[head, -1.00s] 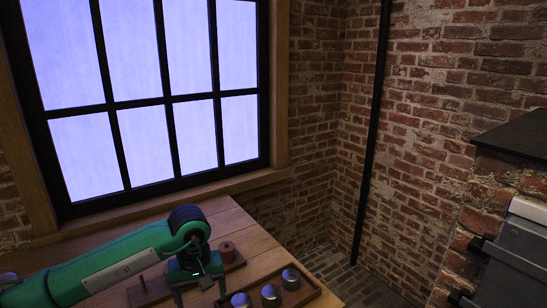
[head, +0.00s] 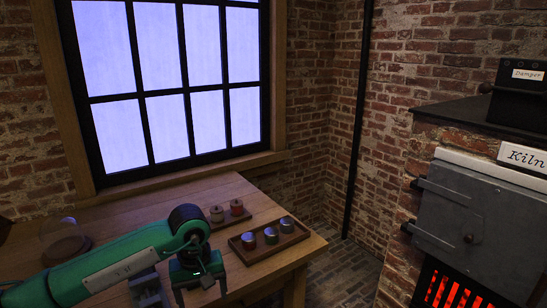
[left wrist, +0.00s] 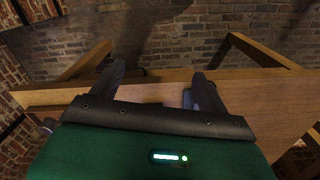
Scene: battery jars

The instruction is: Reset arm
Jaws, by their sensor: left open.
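My left gripper (head: 201,287) is open, with its fingers pointing down, in front of the jar tray in the head view. Nothing shows between the fingers. The left wrist view shows the open fingers (left wrist: 157,85) spread over the table's wooden edge. The wooden tray (head: 262,256) holds a row of three metal-topped jars: left (head: 249,240), middle (head: 271,235) and right (head: 287,225). Behind it, a small board (head: 226,223) carries two spool-like pieces, one tan (head: 216,213) and one reddish (head: 237,208). My arm hides part of the table. My right gripper is not in view.
A glass dome (head: 61,229) on a wooden base stands at the table's left. A grey block (head: 146,287) is beside my gripper. The brick kiln (head: 485,225) with a glowing grate (head: 442,290) stands at right. Floor is open between table and kiln.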

